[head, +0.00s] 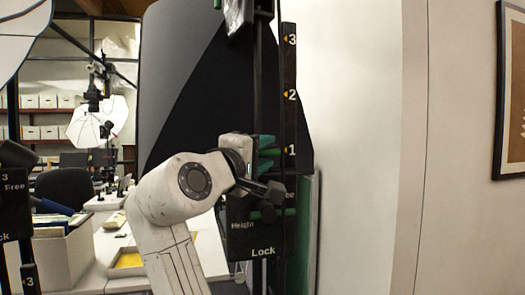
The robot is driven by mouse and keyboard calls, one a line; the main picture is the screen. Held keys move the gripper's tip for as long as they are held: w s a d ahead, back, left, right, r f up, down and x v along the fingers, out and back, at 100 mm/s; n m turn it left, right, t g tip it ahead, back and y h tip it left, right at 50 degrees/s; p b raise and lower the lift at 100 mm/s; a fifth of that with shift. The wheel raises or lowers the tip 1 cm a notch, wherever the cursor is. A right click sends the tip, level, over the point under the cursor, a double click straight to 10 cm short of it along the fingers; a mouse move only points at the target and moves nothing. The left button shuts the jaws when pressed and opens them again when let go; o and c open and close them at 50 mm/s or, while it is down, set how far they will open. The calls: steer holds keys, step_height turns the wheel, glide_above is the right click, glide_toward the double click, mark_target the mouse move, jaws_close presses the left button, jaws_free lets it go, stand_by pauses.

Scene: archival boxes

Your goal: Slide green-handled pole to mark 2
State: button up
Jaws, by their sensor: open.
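The black pole (258,80) stands upright beside a dark scale strip (289,75) with white numbers 1, 2 and 3, each with a small orange pointer. Green handle parts (268,152) show on the pole at about the height of mark 1 (291,150), below mark 2 (291,96). My gripper (262,165) is open at the handle, partly in front of it. Whether the fingers touch or surround the handle cannot be told. Below is a black plate (262,228) reading Height, Free and Lock, with a dark green knob (268,212).
A large dark panel (185,80) stands behind the pole. A second black fixture (14,205) is at the left edge. A grey box (62,255) of files sits on a white table at the left. A pale wall (355,150) fills the right.

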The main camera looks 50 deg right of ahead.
steer(key=shift+c, duration=0.2)
jaws_close()
stand_by(0.5)
